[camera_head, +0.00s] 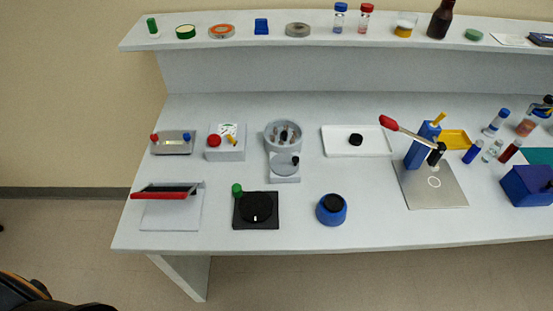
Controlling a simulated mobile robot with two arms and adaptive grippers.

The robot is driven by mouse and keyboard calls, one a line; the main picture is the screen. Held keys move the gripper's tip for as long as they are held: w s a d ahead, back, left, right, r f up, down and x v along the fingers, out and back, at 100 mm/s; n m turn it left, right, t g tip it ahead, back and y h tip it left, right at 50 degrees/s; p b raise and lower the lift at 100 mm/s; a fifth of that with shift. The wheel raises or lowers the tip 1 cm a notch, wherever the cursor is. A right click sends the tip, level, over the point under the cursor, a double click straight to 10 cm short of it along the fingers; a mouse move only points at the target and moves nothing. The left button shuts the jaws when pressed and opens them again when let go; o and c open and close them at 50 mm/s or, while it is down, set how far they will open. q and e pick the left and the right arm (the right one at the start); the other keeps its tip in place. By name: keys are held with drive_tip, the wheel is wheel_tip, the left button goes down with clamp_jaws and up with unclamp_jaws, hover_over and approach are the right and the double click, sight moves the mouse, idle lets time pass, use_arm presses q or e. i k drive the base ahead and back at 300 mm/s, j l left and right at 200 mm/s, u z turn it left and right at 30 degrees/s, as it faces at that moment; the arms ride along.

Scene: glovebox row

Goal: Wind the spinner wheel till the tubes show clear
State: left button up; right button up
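The spinner (270,139) is a grey round bowl standing left of the middle of the bench. Several small tubes (285,133) with dark and reddish-brown parts sit inside the bowl. They are too small to tell whether their contents are clear or cloudy. The spinner wheel (283,167) is a pale grey disc on a light base just in front of the bowl, with a black knob (295,160) at its right edge.
A black dial plate (243,220) with a green knob and a blue pot (331,215) stand in front of the wheel. A red-button box (226,153) is left, a white tray (340,148) right. A lever press (420,155) stands farther right. A shelf (340,47) runs behind.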

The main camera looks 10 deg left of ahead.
sight(285, 164)
drive_tip(key=k+j+u, duration=0.2)
drive_tip(key=u, duration=0.25)
drive_tip(key=k+j+u, duration=0.15)
drive_tip(key=j+u, duration=0.15)
drive_tip(key=u, duration=0.15)
